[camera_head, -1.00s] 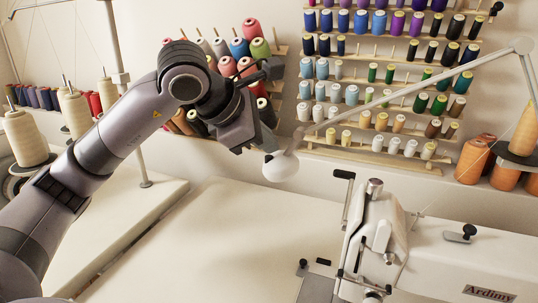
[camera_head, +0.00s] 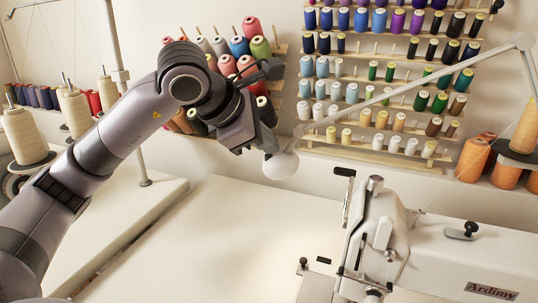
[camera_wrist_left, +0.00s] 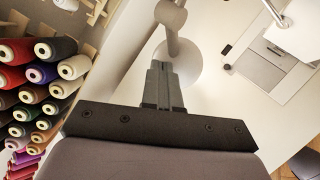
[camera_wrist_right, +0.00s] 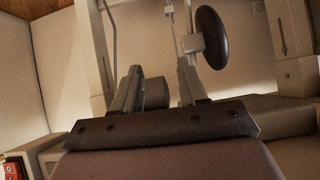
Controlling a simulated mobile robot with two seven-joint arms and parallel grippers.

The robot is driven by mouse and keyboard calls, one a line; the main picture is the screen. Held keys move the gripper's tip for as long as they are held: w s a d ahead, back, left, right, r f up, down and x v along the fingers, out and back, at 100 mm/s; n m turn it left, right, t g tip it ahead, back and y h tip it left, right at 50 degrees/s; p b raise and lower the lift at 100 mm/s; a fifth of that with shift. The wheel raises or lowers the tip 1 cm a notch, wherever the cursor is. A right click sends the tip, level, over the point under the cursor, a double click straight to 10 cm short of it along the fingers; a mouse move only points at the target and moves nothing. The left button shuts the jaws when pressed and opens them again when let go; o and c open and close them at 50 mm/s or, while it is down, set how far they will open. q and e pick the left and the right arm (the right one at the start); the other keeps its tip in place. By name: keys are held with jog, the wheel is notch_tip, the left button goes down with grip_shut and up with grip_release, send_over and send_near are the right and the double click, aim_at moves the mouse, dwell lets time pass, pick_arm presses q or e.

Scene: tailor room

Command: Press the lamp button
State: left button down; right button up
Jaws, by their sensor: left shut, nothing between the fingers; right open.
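The lamp (camera_head: 281,166) has a white rounded head at the end of a thin jointed arm (camera_head: 420,88) that comes from the upper right. My left gripper (camera_head: 268,149) is at the upper left side of the lamp head. In the left wrist view its fingers (camera_wrist_left: 162,78) are shut and empty, and their tips overlap the lamp head (camera_wrist_left: 186,68). I cannot tell whether they touch it. I cannot make out the lamp button. My right gripper (camera_wrist_right: 160,88) is open in the right wrist view and is not in the head view.
A white sewing machine (camera_head: 440,248) stands at the lower right, below the lamp. Thread racks (camera_head: 375,155) fill the wall behind. Large cones (camera_head: 24,135) stand at the left. The pale tabletop (camera_head: 215,245) is clear at centre. A dark oval part (camera_wrist_right: 211,38) hangs beyond my right gripper.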

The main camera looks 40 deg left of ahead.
pick_arm(q)
jog(key=shift+f, duration=0.15)
jog(key=shift+r+p, duration=0.3)
jog(key=shift+r, duration=0.05)
dwell(0.4)
notch_tip(320, 180, up, 6)
jog(key=p, duration=0.5)
dwell(0.6)
